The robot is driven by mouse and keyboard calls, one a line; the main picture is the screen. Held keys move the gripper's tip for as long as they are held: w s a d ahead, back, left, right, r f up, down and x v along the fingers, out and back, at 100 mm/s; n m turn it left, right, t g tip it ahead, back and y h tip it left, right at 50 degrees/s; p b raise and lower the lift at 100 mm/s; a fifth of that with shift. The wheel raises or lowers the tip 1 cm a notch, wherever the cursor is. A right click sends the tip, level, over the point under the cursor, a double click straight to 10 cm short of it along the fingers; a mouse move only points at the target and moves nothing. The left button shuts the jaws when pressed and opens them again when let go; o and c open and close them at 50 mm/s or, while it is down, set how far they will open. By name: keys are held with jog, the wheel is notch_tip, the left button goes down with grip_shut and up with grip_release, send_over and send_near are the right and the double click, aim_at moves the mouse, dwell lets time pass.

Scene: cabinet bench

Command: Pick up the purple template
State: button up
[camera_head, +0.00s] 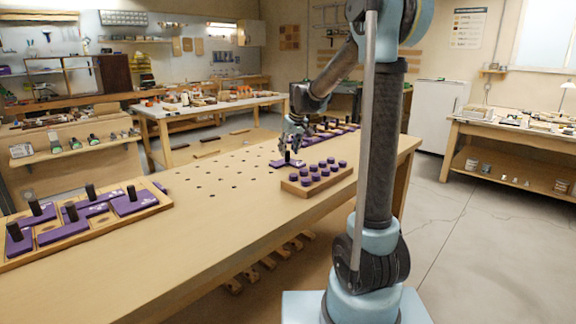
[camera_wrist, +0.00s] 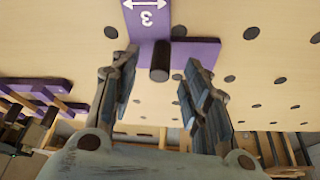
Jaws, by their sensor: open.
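A purple template (camera_head: 285,164) lies on the perforated bench top, just behind the tray of purple knobs. In the wrist view this template (camera_wrist: 196,49) is T-shaped, marked with a white "3" and a double arrow, and has an upright black handle (camera_wrist: 160,64). My gripper (camera_head: 291,139) is over the template, pointing down. In the wrist view my gripper (camera_wrist: 160,58) is open, with one finger on each side of the handle. A gap shows between the handle and each finger; how far down the fingers reach is unclear.
A wooden block (camera_head: 318,180) with several purple knobs stands just in front of the template. A wooden tray (camera_head: 75,236) with several purple handled templates is at the bench's left. More purple pieces (camera_head: 335,130) lie behind my gripper. The middle bench (camera_head: 200,235) is clear.

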aim_at(288, 151)
jog(key=shift+x, duration=1.8)
jog(key=shift+c, duration=0.4)
grip_shut()
jog(key=shift+r, duration=0.15)
